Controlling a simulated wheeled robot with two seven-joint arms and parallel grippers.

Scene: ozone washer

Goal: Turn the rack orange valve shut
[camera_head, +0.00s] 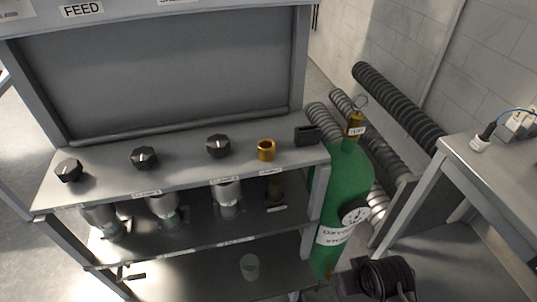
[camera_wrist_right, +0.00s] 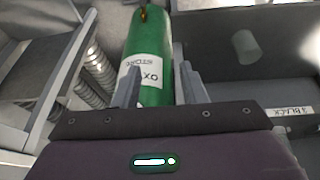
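An orange-gold knob (camera_head: 266,149) stands on the rack's upper shelf (camera_head: 190,172), at the right end of a row of black knobs (camera_head: 218,145). A brass fitting (camera_head: 355,122) with a ring and a tag tops the green oxygen cylinder (camera_head: 348,180) beside the rack. My right gripper (camera_head: 381,279) is low in front of the cylinder, below and right of the orange knob and well apart from it. In the right wrist view its two fingers (camera_wrist_right: 158,82) are spread and empty, with the cylinder (camera_wrist_right: 150,42) beyond them. The orange knob is outside that view. My left gripper is not in view.
A small black block (camera_head: 307,134) sits right of the orange knob. Clear cups (camera_head: 228,198) stand beneath the knobs; another cup (camera_head: 250,267) is lower down. A gauge (camera_head: 355,212) is on the cylinder. Ribbed hoses (camera_head: 395,105) lie behind it, and a grey table (camera_head: 455,155) stands right.

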